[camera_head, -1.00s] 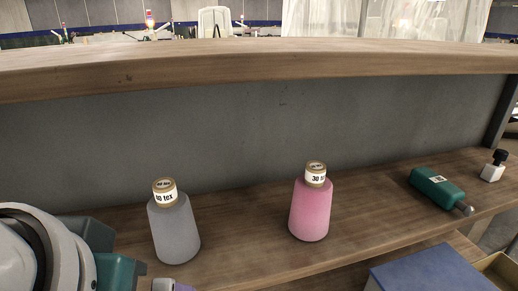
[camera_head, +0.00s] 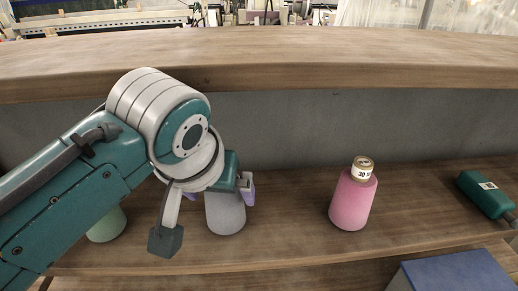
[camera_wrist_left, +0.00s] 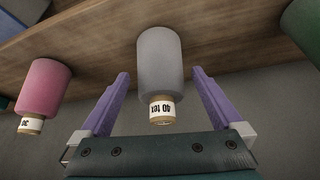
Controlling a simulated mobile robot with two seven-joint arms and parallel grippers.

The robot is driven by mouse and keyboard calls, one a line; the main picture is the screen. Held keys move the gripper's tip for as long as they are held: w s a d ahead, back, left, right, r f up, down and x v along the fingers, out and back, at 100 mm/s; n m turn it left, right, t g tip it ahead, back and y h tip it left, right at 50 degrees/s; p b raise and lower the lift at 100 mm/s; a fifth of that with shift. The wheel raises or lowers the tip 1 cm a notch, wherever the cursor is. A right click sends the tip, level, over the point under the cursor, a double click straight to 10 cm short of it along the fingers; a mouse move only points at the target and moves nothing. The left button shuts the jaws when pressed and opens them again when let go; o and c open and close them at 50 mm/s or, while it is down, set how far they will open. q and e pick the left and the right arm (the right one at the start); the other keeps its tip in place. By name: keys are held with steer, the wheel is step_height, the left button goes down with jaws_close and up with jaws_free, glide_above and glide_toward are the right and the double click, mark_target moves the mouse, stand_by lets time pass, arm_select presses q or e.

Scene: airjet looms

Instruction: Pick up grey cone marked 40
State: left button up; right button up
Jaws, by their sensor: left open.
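The grey cone (camera_head: 226,215) stands upright on the wooden shelf, its upper part hidden behind my left wrist in the head view. In the left wrist view the grey cone (camera_wrist_left: 163,62) shows upside down with its "40 tex" label readable. My left gripper (camera_wrist_left: 162,82) is open, with one purple finger on each side of the cone and a gap to each. My right gripper is not in view.
A pink cone (camera_head: 353,202) marked 30 stands to the right on the shelf (camera_head: 290,228). A green cone (camera_head: 106,226) is partly hidden behind my left arm. A teal tool (camera_head: 487,195) lies far right. A blue box (camera_head: 455,272) is below. An upper board (camera_head: 330,66) overhangs the shelf.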

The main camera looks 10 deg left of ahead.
mark_target(223, 199)
arm_select(q)
steer(key=shift+x, duration=1.55)
steer(key=shift+c, duration=0.2)
steer(key=c, duration=1.4)
steer(key=shift+c, duration=0.2)
